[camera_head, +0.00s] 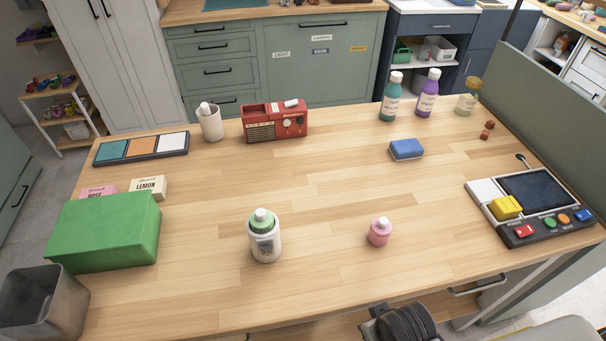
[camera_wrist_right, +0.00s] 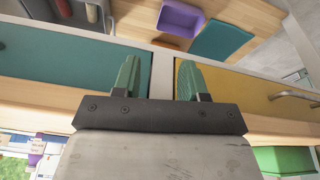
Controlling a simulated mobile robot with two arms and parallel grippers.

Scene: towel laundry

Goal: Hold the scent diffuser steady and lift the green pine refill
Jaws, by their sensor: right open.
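The scent diffuser (camera_head: 265,246) is a white bottle with a dark label, standing upright near the front middle of the table. The green pine refill (camera_head: 262,221) appears as the green, white-tipped top seated in the diffuser. A small pink bottle (camera_head: 380,233) with a white cap stands to the right of it. My right gripper (camera_wrist_right: 158,78) shows in the right wrist view, its two green fingers apart with nothing between them. It is away from the diffuser, which that view does not show. My left gripper is not in view.
A green box (camera_head: 105,230) and a grey bin (camera_head: 42,305) are at the left. A red radio (camera_head: 274,122), white holder (camera_head: 210,124) and several bottles stand at the back. A blue sponge (camera_head: 406,149) and a button console (camera_head: 535,230) are right. The table around the diffuser is clear.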

